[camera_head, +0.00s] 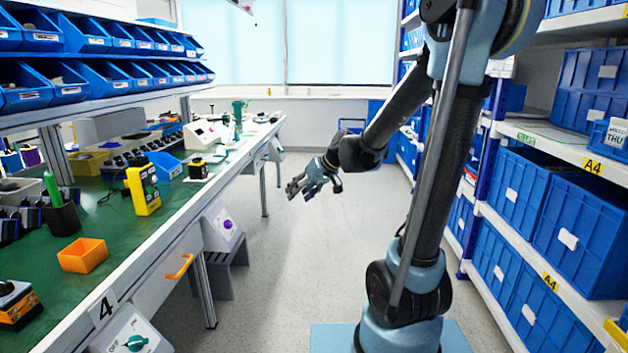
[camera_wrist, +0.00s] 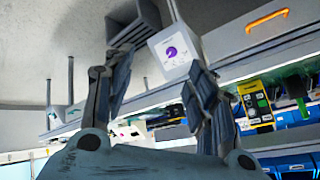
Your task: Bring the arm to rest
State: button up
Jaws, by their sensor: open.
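My gripper (camera_head: 307,189) is open and empty in the head view, held out over the aisle to the right of the workbench. It touches nothing there. In the wrist view its two fingers (camera_wrist: 152,100) are spread apart with nothing between them. A rotary switch box with a purple knob (camera_head: 228,224) is mounted under the bench edge and also shows in the wrist view (camera_wrist: 175,50), beyond the fingers. A second switch box with a green knob (camera_head: 135,343) is at the lower left, beside the sign with the number 4.
The green-topped workbench (camera_head: 110,215) runs along the left, with an orange tray (camera_head: 83,255), a yellow meter (camera_head: 143,189) and an orange handle (camera_head: 180,266). Shelves with blue crates (camera_head: 583,228) line the right. The aisle floor (camera_head: 290,270) between them is clear.

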jog(key=s+d+f+m+g+h, duration=0.1)
jog(key=s+d+f+m+h, duration=0.2)
jog(key=s+d, duration=0.8)
jog(key=s+d+f+m+h, duration=0.3)
jog(key=s+d+f+h, duration=0.1)
jog(key=s+d, duration=0.8)
jog(key=s+f, duration=0.1)
jog(key=s, duration=0.2)
jog(key=shift+d+g, duration=0.25)
jog(key=shift+g, duration=0.15)
